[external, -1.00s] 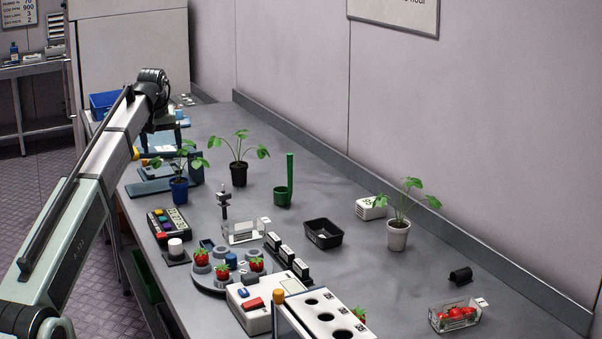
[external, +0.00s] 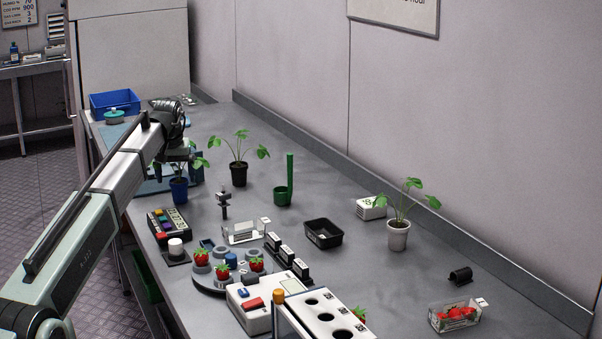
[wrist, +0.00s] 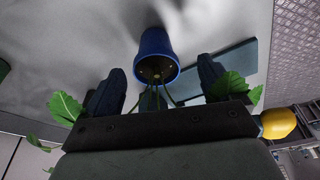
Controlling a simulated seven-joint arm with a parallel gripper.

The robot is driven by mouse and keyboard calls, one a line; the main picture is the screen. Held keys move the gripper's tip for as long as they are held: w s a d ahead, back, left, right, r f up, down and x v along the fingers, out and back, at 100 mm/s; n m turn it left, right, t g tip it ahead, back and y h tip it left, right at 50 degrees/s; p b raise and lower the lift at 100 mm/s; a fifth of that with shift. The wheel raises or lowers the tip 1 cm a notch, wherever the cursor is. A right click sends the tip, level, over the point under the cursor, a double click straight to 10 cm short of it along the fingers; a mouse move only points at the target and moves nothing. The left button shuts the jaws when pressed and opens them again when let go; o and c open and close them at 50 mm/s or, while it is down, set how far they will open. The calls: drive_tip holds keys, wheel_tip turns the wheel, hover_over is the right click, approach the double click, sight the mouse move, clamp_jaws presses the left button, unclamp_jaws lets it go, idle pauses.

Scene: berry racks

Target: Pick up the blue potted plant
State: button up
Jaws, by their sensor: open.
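The blue potted plant, a blue pot with green leaves, stands upright on the grey bench at the left in the external view (external: 179,191). My gripper (external: 181,164) is right above the pot, among the plant's leaves, and hides part of the plant. In the wrist view the blue pot (wrist: 154,48) shows beyond and between my two spread fingers (wrist: 161,74). Stems run back between the fingers, and leaves stick out on both sides. The gripper is open, and neither finger visibly grips the pot.
A plant in a black pot (external: 239,175) stands close by on the right, with a green holder (external: 283,197) past it. A plant in a white pot (external: 398,236) is farther right. A button box (external: 169,225) and a berry turntable sit in front.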

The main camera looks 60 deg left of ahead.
sight(179, 180)
drive_tip(key=shift+w+x, duration=0.15)
drive_tip(key=shift+x, duration=1.15)
drive_tip(key=shift+w+x, duration=0.2)
drive_tip(key=shift+x, duration=1.1)
drive_tip(key=shift+a, duration=0.15)
drive_tip(key=c, duration=1.2)
